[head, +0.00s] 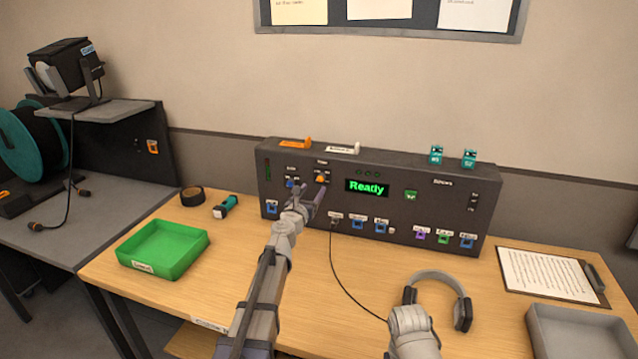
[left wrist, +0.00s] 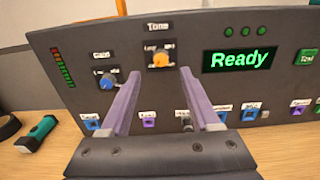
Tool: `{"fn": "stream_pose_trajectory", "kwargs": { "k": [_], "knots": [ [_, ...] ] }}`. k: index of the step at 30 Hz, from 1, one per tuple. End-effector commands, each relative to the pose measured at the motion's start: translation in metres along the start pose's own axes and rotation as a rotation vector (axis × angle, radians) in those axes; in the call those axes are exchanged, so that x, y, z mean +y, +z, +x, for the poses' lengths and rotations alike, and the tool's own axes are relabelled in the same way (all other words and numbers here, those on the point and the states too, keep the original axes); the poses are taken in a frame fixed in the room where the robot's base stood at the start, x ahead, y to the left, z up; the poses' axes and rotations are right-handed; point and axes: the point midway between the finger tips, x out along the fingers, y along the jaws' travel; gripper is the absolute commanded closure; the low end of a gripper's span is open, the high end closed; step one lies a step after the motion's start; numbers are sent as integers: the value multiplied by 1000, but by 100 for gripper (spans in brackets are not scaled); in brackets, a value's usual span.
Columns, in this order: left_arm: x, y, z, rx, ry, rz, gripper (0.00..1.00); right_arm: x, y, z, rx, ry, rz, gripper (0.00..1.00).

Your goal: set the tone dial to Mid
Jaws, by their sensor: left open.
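The tone dial is an orange knob (head: 320,178) under a "Tone" label on the dark control panel (head: 440,196). It also shows in the left wrist view (left wrist: 160,60), beyond and between my fingertips. The small position labels around it are too small to read fully. My left gripper (head: 305,192) is open and empty in front of the panel, just below and left of the tone dial in the head view. In the left wrist view its two purple fingers (left wrist: 157,75) point at the panel, apart from the knob. My right gripper's jaws do not show.
A blue gain dial (left wrist: 106,80) sits left of the tone dial. The display (head: 367,187) reads "Ready". A black cable runs from the panel across the table. Headphones (head: 464,310), a green tray (head: 190,262), a flashlight (head: 225,207) and a clipboard (head: 550,278) lie around.

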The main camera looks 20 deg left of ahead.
Motion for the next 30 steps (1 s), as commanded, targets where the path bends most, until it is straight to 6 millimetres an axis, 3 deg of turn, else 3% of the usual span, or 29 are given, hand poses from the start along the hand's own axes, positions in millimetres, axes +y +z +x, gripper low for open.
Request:
{"fn": "stream_pose_trajectory", "kwargs": {
  "k": [13,24,30],
  "knots": [
    [0,0,64,1,-2,3,37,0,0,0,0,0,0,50],
    [-1,0,72,1,-2,3,37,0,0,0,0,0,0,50],
    [-1,0,72,1,-2,3,60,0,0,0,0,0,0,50]
  ]
}}
